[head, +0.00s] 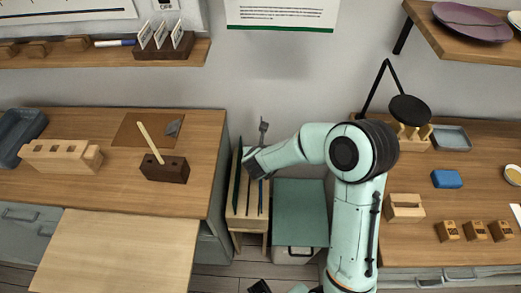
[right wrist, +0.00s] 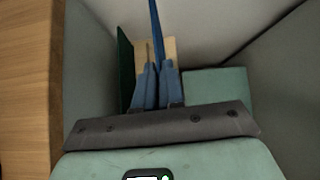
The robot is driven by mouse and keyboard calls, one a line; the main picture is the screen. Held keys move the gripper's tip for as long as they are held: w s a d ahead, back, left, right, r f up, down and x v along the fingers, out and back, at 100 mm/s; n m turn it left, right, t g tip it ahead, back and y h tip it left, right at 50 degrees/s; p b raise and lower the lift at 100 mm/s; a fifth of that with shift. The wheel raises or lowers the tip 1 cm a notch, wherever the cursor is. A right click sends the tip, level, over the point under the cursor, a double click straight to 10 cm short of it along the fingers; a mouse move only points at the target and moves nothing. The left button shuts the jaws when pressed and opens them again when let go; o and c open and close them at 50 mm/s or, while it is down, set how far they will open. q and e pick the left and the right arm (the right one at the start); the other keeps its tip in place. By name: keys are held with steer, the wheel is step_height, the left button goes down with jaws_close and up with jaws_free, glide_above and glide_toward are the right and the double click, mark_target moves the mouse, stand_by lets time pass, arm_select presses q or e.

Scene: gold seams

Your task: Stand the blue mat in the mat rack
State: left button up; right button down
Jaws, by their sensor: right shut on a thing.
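The pale wooden mat rack (head: 246,223) stands on the floor in the gap between the two counters. A dark green mat (head: 236,185) stands upright at its left side; thin dark edges stand to the right of it. My right arm reaches down over the rack, its wrist hiding part of it. In the right wrist view my right gripper (right wrist: 157,68) is shut on the blue mat (right wrist: 155,18), seen edge-on as a thin strip above the rack's pale wood (right wrist: 169,48). Whether the mat touches the rack cannot be told.
A teal-topped box (head: 300,205) with a handle stands right of the rack. The left counter (head: 205,150) edge is close on the left. The right counter (head: 440,205) holds a blue sponge-like block (head: 447,179) and small wooden blocks. Shelves hang above both sides.

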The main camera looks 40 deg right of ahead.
arm_select(q)
steer(key=shift+w+r, duration=0.1)
steer(key=shift+r, duration=0.15)
arm_select(e)
steer(key=shift+r, duration=0.45)
